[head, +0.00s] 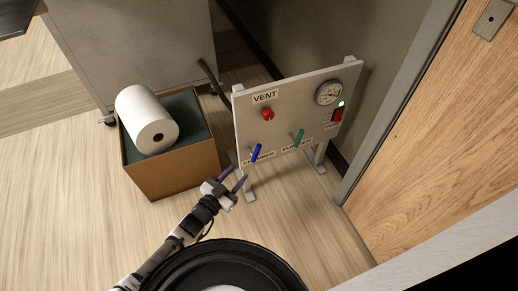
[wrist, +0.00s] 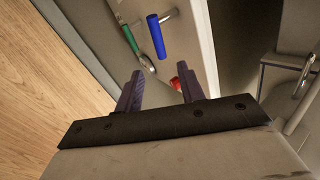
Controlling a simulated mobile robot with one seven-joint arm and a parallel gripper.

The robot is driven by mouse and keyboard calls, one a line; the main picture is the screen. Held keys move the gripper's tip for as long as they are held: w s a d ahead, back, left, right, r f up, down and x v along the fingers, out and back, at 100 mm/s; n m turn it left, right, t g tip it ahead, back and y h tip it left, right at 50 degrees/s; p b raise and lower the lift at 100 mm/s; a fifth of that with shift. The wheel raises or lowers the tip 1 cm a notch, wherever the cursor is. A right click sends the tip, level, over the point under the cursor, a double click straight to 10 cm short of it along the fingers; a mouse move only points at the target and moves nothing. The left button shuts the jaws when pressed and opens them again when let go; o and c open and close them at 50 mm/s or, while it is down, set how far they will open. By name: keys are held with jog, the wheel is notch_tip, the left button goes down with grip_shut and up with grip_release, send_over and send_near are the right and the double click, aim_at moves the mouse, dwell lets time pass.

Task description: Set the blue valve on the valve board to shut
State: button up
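The valve board (head: 290,115) is an upright pale panel on feet. Its blue valve (head: 257,152) is a lever handle above a label reading CHAMBER, slanting from upper right to lower left in the head view. In the wrist view the blue valve (wrist: 156,36) shows beyond the fingertips, near the top. My gripper (head: 233,177) is in front of the board, below and left of the blue valve and apart from it. In the wrist view my gripper (wrist: 159,80) has its two dark purple fingers spread, with nothing held between them.
A green lever (head: 299,137) sits right of the blue one. The board also carries a red VENT knob (head: 267,114), a gauge (head: 328,92) and a red switch (head: 337,116) by a lit green lamp. A box (head: 170,178) with a white roll (head: 147,119) stands left.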

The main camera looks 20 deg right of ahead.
aim_at(256, 153)
jog(key=x, duration=1.2)
jog(key=shift+w+d+f, duration=0.1)
jog(key=shift+d, duration=0.2)
grip_shut()
